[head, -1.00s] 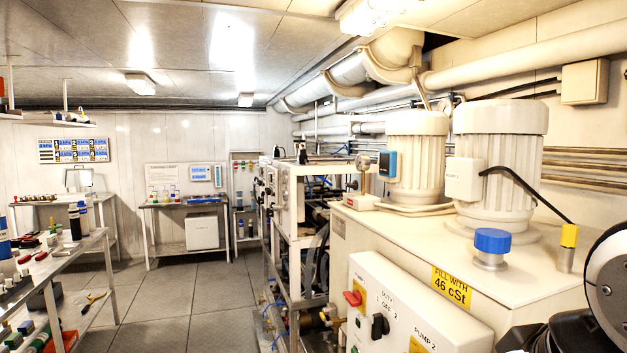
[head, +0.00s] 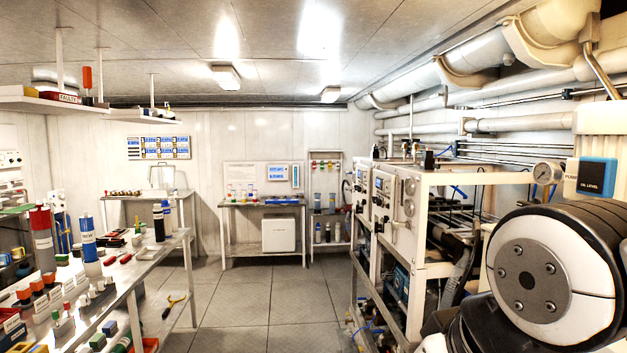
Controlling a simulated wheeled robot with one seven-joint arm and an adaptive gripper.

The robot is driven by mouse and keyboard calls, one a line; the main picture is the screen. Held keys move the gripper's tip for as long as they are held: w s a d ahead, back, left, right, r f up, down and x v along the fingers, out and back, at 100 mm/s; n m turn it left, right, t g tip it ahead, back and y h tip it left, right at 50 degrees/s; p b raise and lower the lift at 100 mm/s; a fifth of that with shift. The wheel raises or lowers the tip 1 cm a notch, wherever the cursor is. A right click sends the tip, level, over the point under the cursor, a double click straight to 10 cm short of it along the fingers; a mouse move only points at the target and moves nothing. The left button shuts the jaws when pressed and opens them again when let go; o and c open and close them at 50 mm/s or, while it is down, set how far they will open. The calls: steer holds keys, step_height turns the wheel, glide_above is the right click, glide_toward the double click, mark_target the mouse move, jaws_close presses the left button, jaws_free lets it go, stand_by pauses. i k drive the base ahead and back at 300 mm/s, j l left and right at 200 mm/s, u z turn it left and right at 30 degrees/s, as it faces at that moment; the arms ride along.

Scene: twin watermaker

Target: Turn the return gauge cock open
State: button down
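A round dial gauge (head: 547,173) stands at the right, beside the blue OIL LEVEL box (head: 597,177). I cannot make out a cock handle at this gauge, and my arm link hides what lies below it. I cannot tell whether this is the return gauge. A white-framed machine rack (head: 430,269) with small dials on its front panel stands left of it. No cock can be told apart there at this size. My arm fills the lower right corner. My gripper is not in view.
A metal bench (head: 165,262) crowded with bottles and small parts runs along the left. A yellow-handled tool (head: 173,304) lies near its foot. A back table (head: 265,204) holds small bottles. The tiled floor (head: 270,300) between bench and rack is clear.

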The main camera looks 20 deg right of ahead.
mark_target(529, 205)
steer(key=i+j+z, duration=0.2)
steer(key=i, duration=0.2)
steer(key=i+z, duration=0.2)
steer(key=i, duration=0.2)
steer(key=i+j+z, duration=0.2)
steer(key=i, duration=0.2)
